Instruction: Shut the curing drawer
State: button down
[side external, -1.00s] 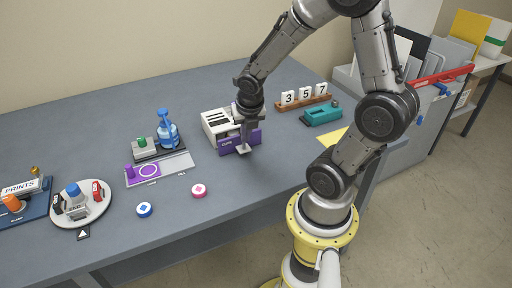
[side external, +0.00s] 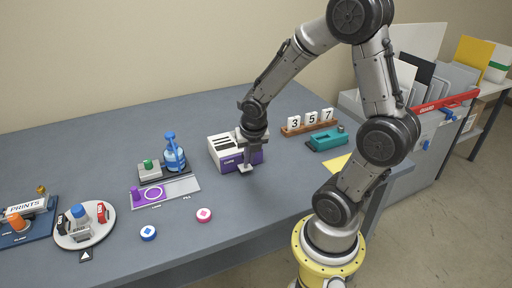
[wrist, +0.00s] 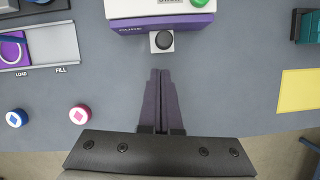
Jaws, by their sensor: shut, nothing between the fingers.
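The curing drawer's purple front (side external: 250,158) is up against its white housing (side external: 221,147). I see no gap between them in the side view. In the wrist view the purple front (wrist: 130,27) also sits close against the housing (wrist: 125,10). A small white plate with a dark round knob (wrist: 164,40) sticks out from the front. My gripper (wrist: 160,72) is shut and empty, its tips a little way out from the knob in the wrist view. In the side view my gripper (side external: 249,165) is by the drawer front, and its fingertips are hard to make out.
A teal device (side external: 327,140) and number blocks (side external: 311,118) stand to the right. A yellow sheet (wrist: 299,91) lies near. To the left are a tray (side external: 180,188), a blue bottle (side external: 174,155) and two round buttons (side external: 204,215). The bench before the drawer is clear.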

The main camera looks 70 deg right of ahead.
jog(key=s+a+r+m+t, duration=0.1)
jog(key=s+a+r, duration=0.1)
jog(key=a+r, duration=0.35)
jog(key=s+a+r+t, duration=0.1)
jog(key=a+r, duration=0.2)
jog(key=r, duration=0.5)
jog(key=s+a+m+t+y, duration=0.1)
jog(key=s+a+m+y, duration=0.2)
jog(key=m, duration=2.1)
jog(key=s+a+r, duration=0.1)
jog(key=s+a, duration=0.2)
jog(key=a, duration=0.1)
jog(key=shift+s, duration=0.3)
